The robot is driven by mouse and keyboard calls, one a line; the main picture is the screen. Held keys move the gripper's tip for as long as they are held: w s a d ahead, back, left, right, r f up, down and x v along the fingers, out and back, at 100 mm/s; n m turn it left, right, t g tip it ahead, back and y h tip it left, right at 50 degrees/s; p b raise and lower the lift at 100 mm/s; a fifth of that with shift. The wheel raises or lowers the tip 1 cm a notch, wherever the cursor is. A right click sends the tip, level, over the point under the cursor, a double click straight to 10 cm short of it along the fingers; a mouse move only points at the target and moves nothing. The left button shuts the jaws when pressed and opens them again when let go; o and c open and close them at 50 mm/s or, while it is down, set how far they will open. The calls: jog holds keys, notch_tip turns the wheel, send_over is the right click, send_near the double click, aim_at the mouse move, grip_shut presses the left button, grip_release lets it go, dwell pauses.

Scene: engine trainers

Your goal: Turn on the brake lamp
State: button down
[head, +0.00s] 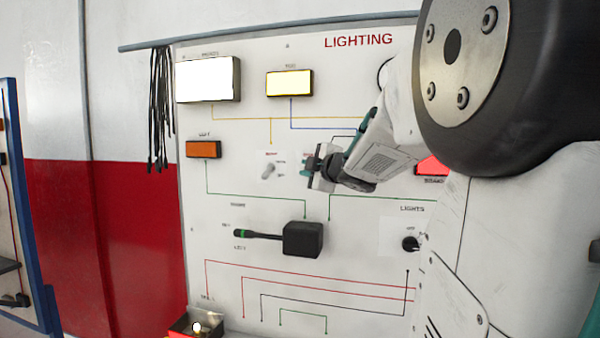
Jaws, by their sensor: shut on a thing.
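The brake lamp (434,166) is a red lens on the right side of the white LIGHTING board (225,205). It is bright red and looks lit; my arm covers part of it. My gripper (316,167) is at the middle of the board, right of a small grey toggle switch (268,171) and apart from it. Its jaws are shut on a small part that the fingers hide, so I cannot tell its shape.
A white lamp (208,80) and a yellow lamp (289,83) glow; an orange lamp (204,149) looks dark. A black stalk switch (302,239) sticks out below my gripper, and a black rotary knob (410,243) sits right. Black cables (160,105) hang left.

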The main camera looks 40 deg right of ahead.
jog(key=shift+d+r+m+g+y, duration=0.1)
jog(key=shift+r+m+g+y, duration=0.2)
jog(key=shift+m+g, duration=0.3)
dwell(0.3)
jog(key=c, duration=1.4)
grip_release()
jog(key=shift+o, duration=0.2)
jog(key=v, duration=0.7)
jog(key=shift+s+r, duration=0.25)
jog(key=shift+s, duration=0.1)
